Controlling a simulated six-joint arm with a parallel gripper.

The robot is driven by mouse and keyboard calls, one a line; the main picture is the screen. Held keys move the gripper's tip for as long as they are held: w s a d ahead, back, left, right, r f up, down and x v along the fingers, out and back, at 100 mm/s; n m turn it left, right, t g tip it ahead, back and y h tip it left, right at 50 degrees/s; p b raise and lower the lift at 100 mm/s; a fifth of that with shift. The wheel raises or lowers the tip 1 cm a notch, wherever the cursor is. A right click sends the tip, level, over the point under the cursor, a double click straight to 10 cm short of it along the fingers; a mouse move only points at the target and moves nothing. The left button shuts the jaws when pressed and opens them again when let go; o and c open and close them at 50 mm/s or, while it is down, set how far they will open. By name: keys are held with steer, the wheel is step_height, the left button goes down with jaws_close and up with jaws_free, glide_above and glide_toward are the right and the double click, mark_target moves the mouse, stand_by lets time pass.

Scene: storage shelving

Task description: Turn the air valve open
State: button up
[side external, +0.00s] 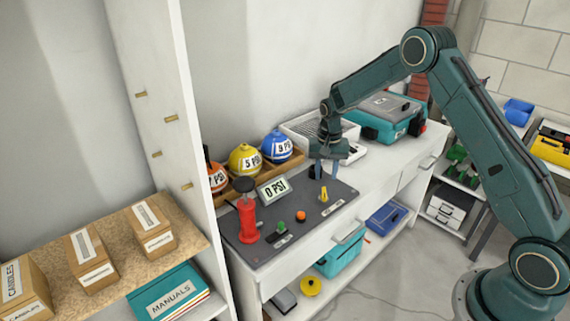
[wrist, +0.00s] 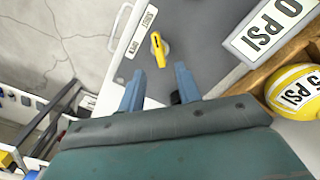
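The air valve is a small yellow handle (side external: 323,194) on the dark grey panel (side external: 260,216) on the white bench. In the wrist view the yellow handle (wrist: 159,49) lies beside a white label (wrist: 140,30) reading OPEN and SHUT, ahead of my fingertips. My gripper (side external: 323,174) points down above the back right part of the panel, a little behind the handle. Its two blue fingers (wrist: 159,76) are apart, with nothing between them. The handle is not touched. A "0 PSI" display (side external: 273,189) stands on the panel; it also shows in the wrist view (wrist: 268,30).
A red pump (side external: 247,219), a green control (side external: 281,227) and an orange button (side external: 300,215) are on the panel. Orange, yellow (side external: 245,160) and blue (side external: 277,146) PSI-marked balls sit in a wooden rack behind. A teal case (side external: 385,118) stands further right.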

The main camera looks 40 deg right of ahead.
mark_target(324, 190)
steer(key=shift+f, duration=3.05)
jaws_close()
